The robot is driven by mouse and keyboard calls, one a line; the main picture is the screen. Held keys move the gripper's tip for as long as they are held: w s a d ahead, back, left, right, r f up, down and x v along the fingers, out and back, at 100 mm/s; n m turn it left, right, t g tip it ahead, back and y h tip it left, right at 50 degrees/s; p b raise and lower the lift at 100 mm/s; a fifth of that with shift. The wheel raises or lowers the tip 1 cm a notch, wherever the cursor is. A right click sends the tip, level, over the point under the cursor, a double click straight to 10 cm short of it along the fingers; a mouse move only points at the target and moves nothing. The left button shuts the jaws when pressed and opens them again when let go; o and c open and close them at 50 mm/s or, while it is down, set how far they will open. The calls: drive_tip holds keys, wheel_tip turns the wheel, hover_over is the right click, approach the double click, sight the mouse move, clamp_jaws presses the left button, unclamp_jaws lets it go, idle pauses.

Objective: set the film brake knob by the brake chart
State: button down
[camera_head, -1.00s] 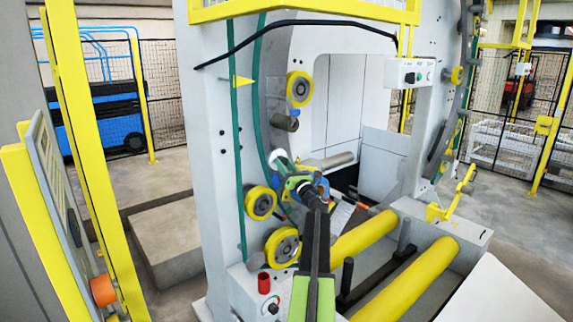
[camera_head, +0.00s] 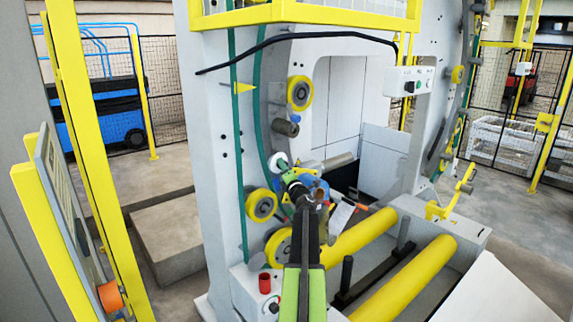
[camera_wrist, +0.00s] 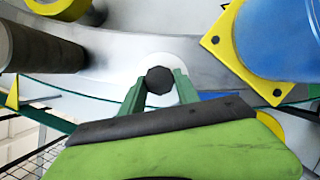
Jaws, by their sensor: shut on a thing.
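My gripper (camera_wrist: 159,88) is shut on a small black faceted knob (camera_wrist: 159,79), with one green finger on each side of it in the wrist view. A pale round disc shows behind the knob, on the grey ring of the machine. In the head view my gripper (camera_head: 288,176) reaches to the ring's lower part, beside a white round piece (camera_head: 281,162). My gripper hides the knob there. I cannot make out a brake chart or any scale marks around the knob.
A blue cylinder on a yellow plate (camera_wrist: 222,45) is close on the right in the wrist view, and a dark roller (camera_wrist: 40,48) on the left. Two long yellow rollers (camera_head: 405,281) lie at lower right.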

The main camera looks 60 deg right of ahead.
drive_tip(key=shift+r+m+g+p, duration=0.15)
drive_tip(key=shift+m+g+p, duration=0.75)
drive_tip(key=shift+m, duration=0.8)
drive_tip(key=c, duration=0.9)
unclamp_jaws()
drive_tip(key=v, duration=1.7)
drive_tip(key=shift+s+b, duration=0.2)
drive_tip(key=shift+b, duration=0.2)
